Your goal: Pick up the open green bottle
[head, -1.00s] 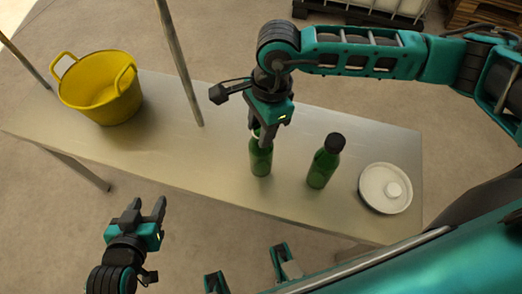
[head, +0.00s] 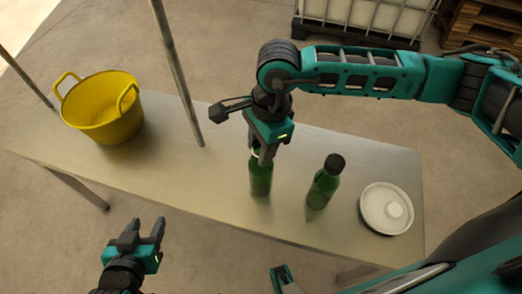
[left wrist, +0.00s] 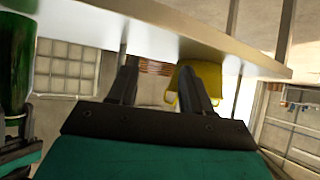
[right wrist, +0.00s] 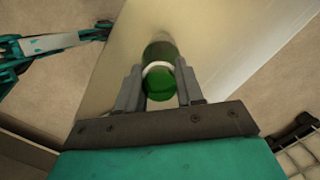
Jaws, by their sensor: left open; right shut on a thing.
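The open green bottle (head: 261,183) stands upright on the metal table, with a pale ring at its uncapped top. My right gripper (head: 262,158) comes down from above and is shut on its upper part, hiding some of the neck. In the right wrist view the bottle (right wrist: 160,82) sits between the two fingers. I cannot tell whether its base touches the table. A second green bottle (head: 323,185) with a black cap stands to its right, apart from the gripper. My left gripper (head: 143,232) is open and empty off the table's near edge; its fingers show in the left wrist view (left wrist: 158,80).
The metal table (head: 200,170) also bears a yellow two-handled bucket (head: 105,115) at the left and a white round dish (head: 376,213) at the right. A metal post (head: 178,75) rises at the table's far edge. The table between bucket and bottles is clear.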

